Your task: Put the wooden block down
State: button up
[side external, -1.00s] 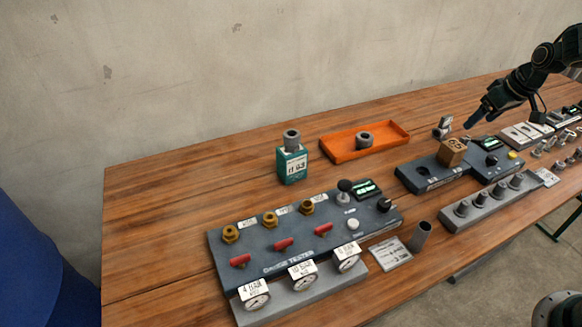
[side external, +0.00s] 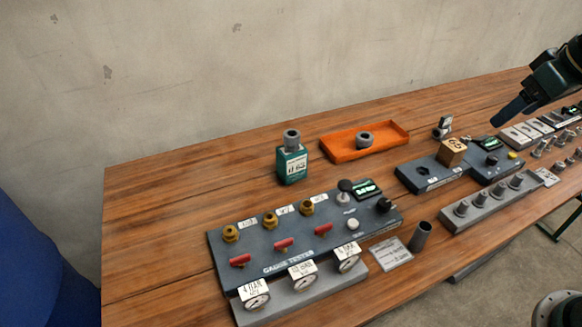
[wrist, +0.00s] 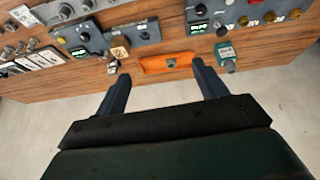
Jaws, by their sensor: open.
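The wooden block (side external: 452,152) rests on the dark grey panel (side external: 424,182) at the right of the table, between a round hole and a small display. It also shows in the wrist view (wrist: 119,48), left of centre. My gripper (side external: 505,118) is up and to the right of the block, apart from it. In the wrist view its two fingers (wrist: 160,75) are spread wide with nothing between them.
An orange tray (side external: 388,151) with a grey fitting stands at the back. A green box (side external: 292,168) stands left of it. The gauge tester (side external: 262,243) fills the front. A rack of grey fittings (side external: 470,218) lies right of a short tube (side external: 420,236). Bare table lies at left.

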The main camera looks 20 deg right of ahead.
jog(key=s+a, duration=0.5)
jog(key=s, duration=0.7)
jog(key=shift+s+r+t, duration=0.15)
jog(key=shift+s+t, duration=0.15)
jog(key=shift+s, duration=0.1)
